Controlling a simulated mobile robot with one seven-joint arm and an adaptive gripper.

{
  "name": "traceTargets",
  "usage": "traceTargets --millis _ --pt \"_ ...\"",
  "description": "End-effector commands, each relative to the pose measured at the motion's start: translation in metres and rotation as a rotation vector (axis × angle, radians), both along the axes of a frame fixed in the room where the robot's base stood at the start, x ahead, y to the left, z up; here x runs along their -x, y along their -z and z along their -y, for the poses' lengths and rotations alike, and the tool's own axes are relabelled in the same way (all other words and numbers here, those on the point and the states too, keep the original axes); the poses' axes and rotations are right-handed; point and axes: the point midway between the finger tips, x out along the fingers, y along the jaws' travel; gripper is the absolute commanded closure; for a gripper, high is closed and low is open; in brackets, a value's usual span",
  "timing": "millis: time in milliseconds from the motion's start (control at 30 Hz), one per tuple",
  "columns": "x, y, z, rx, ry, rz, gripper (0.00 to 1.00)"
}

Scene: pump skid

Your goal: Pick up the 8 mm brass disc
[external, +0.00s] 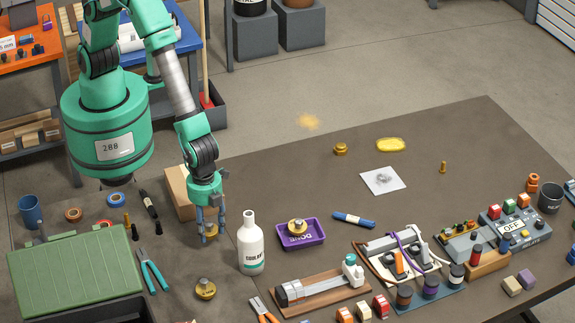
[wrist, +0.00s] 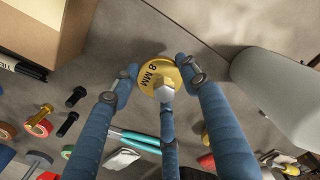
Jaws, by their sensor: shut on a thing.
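The brass disc (wrist: 150,72) bears the marking "8 MM" in the wrist view and has a pale hex knob on it. My three-fingered gripper (wrist: 160,80) is shut around it, with blue fingers on its left, right and near sides. In the external view my gripper (external: 208,220) points down at the table's left part, left of the white bottle. The disc (external: 211,231) shows between the fingertips there, partly hidden by them. I cannot tell whether it touches the table.
The white bottle (external: 251,243) stands close to the right of my gripper, and a cardboard box (external: 178,190) is close behind. Another brass disc (external: 205,288) lies in front. A purple tray (external: 317,238) holds a brass piece.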

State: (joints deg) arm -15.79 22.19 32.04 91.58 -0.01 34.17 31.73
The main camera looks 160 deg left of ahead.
Motion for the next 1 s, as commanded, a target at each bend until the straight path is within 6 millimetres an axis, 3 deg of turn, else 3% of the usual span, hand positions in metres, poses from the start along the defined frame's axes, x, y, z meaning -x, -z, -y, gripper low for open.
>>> traceTargets --millis 200,400,1000 --pt "-0.001 -0.037 0.000 0.000 0.000 0.002 0.84" --pt "0.000 -0.061 0.000 0.000 0.000 0.001 0.84" --pt "0.000 -0.070 0.000 0.000 0.000 0.000 0.84"
